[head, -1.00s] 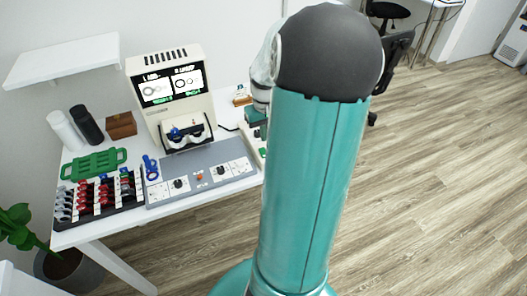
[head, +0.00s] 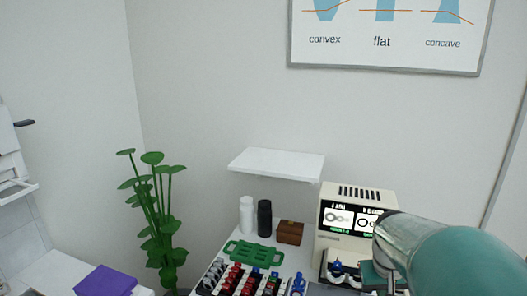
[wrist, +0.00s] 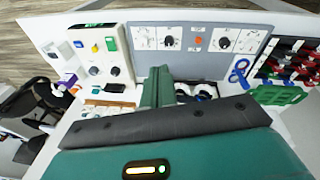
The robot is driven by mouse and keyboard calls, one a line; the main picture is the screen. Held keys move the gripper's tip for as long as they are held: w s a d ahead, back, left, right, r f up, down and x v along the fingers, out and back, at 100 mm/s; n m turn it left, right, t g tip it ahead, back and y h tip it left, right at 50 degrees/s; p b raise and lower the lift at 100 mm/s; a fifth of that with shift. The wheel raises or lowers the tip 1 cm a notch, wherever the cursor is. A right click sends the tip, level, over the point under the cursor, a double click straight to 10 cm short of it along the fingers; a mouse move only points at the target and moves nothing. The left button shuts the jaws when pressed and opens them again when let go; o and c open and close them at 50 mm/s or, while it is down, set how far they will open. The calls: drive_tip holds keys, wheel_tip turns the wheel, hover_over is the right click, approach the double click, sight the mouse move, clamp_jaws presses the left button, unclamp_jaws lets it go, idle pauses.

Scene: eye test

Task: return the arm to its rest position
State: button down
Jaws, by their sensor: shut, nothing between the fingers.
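My arm (head: 455,265) reaches in at the lower right of the head view, in front of the desk with the eye-test machine. My gripper (wrist: 158,72) shows in the wrist view as narrow green fingers, closed together with nothing held. It points over the grey control panel (wrist: 188,62). In the head view the hand end is only partly seen, low in front of the machine (head: 345,240); whether it touches anything there I cannot tell.
A rack of red, blue and dark pieces (head: 240,283) and a green tray (head: 253,253) lie on the desk. A white and a black bottle (head: 265,218) and a wooden box (head: 290,232) stand behind. A white shelf (head: 276,164) juts from the wall above. A plant (head: 155,215) stands left.

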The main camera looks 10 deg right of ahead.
drive_tip(key=s+a+r+n+t+y, duration=0.1)
drive_tip(key=s+a+r+n+t, duration=0.1)
drive_tip(key=a, duration=0.8)
drive_tip(key=s+a+r+n+t+y, duration=0.1)
drive_tip(key=s+a+r, duration=0.4)
drive_tip(key=a, duration=0.6)
drive_tip(key=shift+n+t, duration=0.4)
drive_tip(key=shift+t, duration=0.4)
